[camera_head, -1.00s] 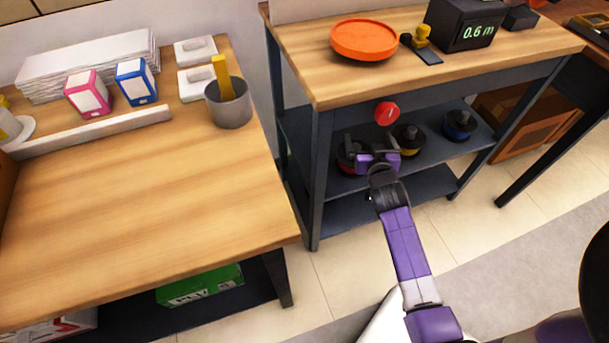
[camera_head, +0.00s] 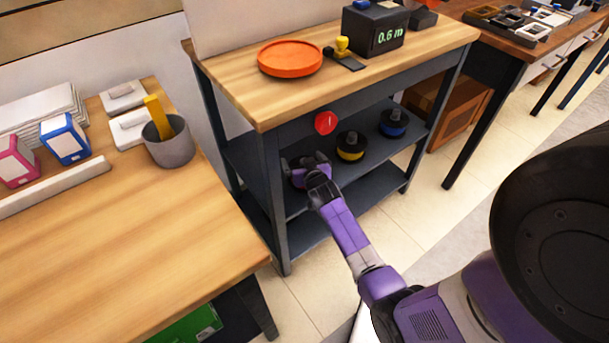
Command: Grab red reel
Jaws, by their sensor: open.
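My gripper (camera_head: 303,163) is purple and black and reaches in over the left part of the middle shelf of a dark shelving table. Its jaws are open. The red reel cannot be made out clearly now; the gripper covers the left shelf spot where a dark reel with a red edge showed a second ago. I cannot tell whether the jaws touch it. A yellow reel (camera_head: 350,148) and a blue reel (camera_head: 394,124) stand to the right on the same shelf.
The tabletop (camera_head: 232,88) holds an orange dish (camera_head: 290,58) and a black display box (camera_head: 373,28). A wooden table (camera_head: 130,240) stands at the left, close to the shelf's leg.

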